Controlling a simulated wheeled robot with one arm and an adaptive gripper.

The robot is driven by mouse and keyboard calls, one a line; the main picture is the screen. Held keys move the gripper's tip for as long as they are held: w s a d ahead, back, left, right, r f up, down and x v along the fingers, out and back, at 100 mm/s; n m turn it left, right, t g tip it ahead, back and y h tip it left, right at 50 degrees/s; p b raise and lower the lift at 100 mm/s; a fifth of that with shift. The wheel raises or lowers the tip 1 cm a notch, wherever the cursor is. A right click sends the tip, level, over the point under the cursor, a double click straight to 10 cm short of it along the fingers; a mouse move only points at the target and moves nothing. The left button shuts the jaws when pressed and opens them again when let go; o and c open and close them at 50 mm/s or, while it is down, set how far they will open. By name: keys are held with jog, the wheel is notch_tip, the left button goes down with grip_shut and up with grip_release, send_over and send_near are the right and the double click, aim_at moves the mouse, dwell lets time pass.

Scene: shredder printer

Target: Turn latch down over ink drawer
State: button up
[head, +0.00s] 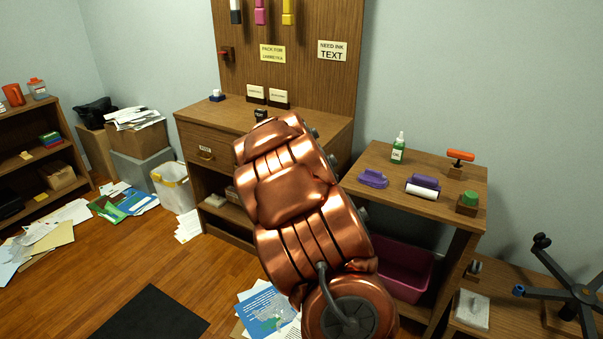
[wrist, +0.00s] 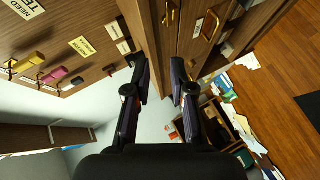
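A wooden drawer front with a small label shows in the head view (head: 200,146), left of my copper arm. A second slim brass piece (wrist: 168,14) sits on the wooden strip beside the drawer in the wrist view. It looks like the latch, but its exact position is unclear. My gripper (wrist: 156,70) is open and empty, with the cabinet's top edge showing between its fingers. In the head view my arm hides it.
The cabinet top (head: 230,112) holds small cards and a stamp. A tall panel (head: 300,90) with coloured cartridges rises behind it. A side table (head: 380,200) with a green bottle (head: 398,150) stands at right. Papers (head: 125,203) litter the floor.

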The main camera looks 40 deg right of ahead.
jog(key=w+d+f+n+t+b, duration=0.35)
jog(key=d+f+n, duration=0.2)
jog(key=f, duration=0.25)
jog(key=shift+t, duration=0.85)
jog(key=shift+s+d+f+b+x, duration=0.1)
jog(key=shift+d+f+b+x, duration=0.1)
jog(key=shift+x, duration=1.1)
jog(key=shift+s+d+f+b+x, duration=0.1)
jog(key=shift+b+x, duration=0.1)
jog(key=shift+x, duration=1.05)
jog(key=shift+s+d+f+b+x, duration=0.1)
jog(key=shift+d+f+b+x, duration=0.1)
jog(key=shift+x, duration=1.1)
jog(key=shift+w, duration=0.1)
jog(key=shift+r, duration=0.1)
grip_shut()
